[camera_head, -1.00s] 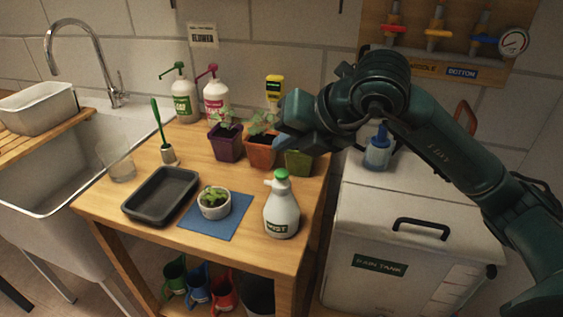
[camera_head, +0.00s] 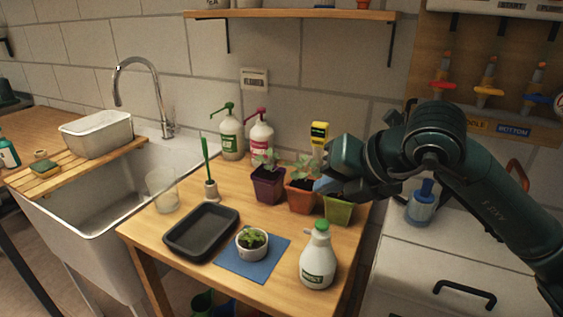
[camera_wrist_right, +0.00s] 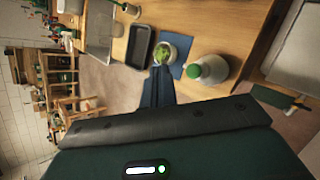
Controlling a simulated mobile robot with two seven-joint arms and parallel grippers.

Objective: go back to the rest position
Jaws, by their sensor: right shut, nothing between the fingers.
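My right gripper (camera_head: 322,186) hangs over the right back part of the wooden table, in front of the orange pot (camera_head: 302,201) and the green pot (camera_head: 338,212), hiding parts of their seedlings. It is shut and empty. In the right wrist view its dark closed fingers (camera_wrist_right: 158,88) point toward the blue mat (camera_wrist_right: 176,70), with nothing held. My left gripper is not in view.
The table holds a purple pot (camera_head: 267,187), a black tray (camera_head: 202,232), a white pot with a seedling (camera_head: 252,244) on the blue mat (camera_head: 228,262), and a spray bottle (camera_head: 318,262). Pump bottles stand behind. The sink (camera_head: 100,205) is left; a white tank (camera_head: 420,262) is right.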

